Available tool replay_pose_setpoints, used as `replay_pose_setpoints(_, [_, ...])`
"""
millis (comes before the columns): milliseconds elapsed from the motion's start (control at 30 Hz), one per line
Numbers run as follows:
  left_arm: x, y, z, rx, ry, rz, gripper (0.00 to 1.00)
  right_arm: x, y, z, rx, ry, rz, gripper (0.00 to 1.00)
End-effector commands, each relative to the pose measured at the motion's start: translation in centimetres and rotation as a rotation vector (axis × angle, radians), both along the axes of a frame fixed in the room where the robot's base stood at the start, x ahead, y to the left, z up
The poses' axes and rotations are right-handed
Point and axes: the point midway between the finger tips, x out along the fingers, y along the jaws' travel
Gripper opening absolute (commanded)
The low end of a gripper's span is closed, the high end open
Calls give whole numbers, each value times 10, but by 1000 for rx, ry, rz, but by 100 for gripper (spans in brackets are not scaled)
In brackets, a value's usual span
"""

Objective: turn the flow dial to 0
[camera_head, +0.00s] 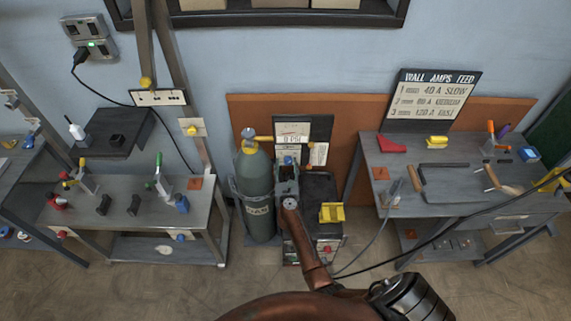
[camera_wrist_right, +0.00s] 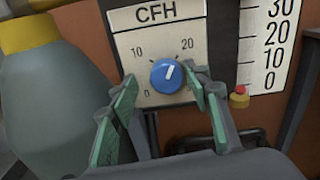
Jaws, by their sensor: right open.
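The flow dial (camera_wrist_right: 166,77) is a round blue knob with a white pointer mark, on a cream plate (camera_wrist_right: 160,42) headed CFH. Its pointer leans up and slightly right, between the 10 and the 20 and nearer the 20. The 0 is at the plate's lower left. My right gripper (camera_wrist_right: 162,83) is open, with one green-padded finger on each side of the dial. The right fingertip is very close to the knob; I cannot tell if it touches. In the head view my right gripper (camera_head: 288,170) is in front of the panel beside the gas cylinder. My left gripper is not in view.
The grey gas cylinder (camera_head: 257,195) stands left of my right gripper and also fills the wrist view's left side (camera_wrist_right: 50,105). A scale board (camera_wrist_right: 268,45) and a red button (camera_wrist_right: 239,92) are right of the dial. Workbenches (camera_head: 130,205) (camera_head: 440,215) stand on both sides.

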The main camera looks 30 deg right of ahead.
Motion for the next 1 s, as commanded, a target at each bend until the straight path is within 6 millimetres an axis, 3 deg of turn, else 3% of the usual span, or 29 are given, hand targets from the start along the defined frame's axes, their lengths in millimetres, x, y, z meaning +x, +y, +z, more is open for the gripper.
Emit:
replay_pose_setpoints(100, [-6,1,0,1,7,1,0,-3,-5,0,-1,1,-7,43])
replay_pose_setpoints(700, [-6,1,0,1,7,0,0,-3,-5,0,-1,0,-7,3])
replay_pose_setpoints(1000, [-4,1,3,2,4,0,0,-3,-4,1,-37,23,-6,2])
